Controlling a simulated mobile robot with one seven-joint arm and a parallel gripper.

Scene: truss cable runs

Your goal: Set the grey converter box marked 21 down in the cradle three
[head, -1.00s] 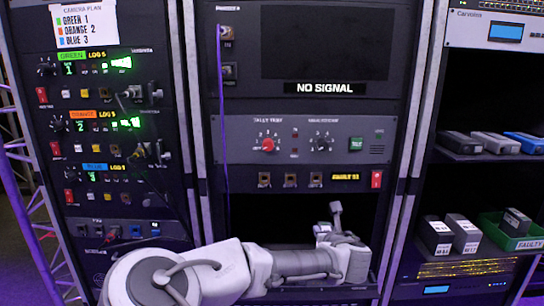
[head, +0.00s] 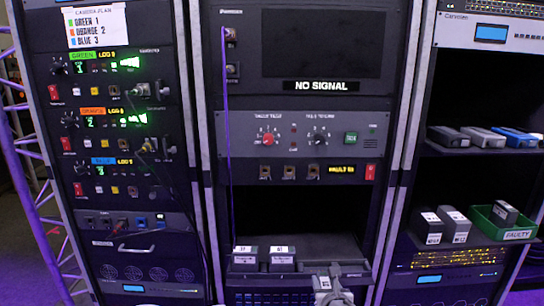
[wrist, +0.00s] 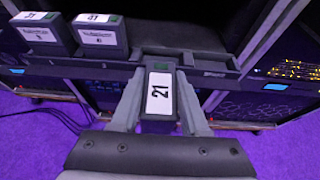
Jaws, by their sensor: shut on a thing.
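The grey converter box marked 21 (wrist: 158,100) is between the two fingers of my gripper (wrist: 160,112) in the wrist view, its white label facing the camera. My gripper is shut on it, in front of the shelf's front edge. In the head view my gripper (head: 335,292) shows at the bottom edge; the box is hard to make out there. The cradle shelf (head: 335,252) has two labelled boxes at its left, one (head: 245,259) beside the other (head: 281,259). The shelf right of them is bare. I cannot read a cradle number three.
Rack posts stand on both sides of the bay. A purple cable (head: 227,130) hangs down its left side. At the right, a green bin (head: 490,228) marked faulty and two grey boxes (head: 455,224) stand on a lower shelf, with several boxes above.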

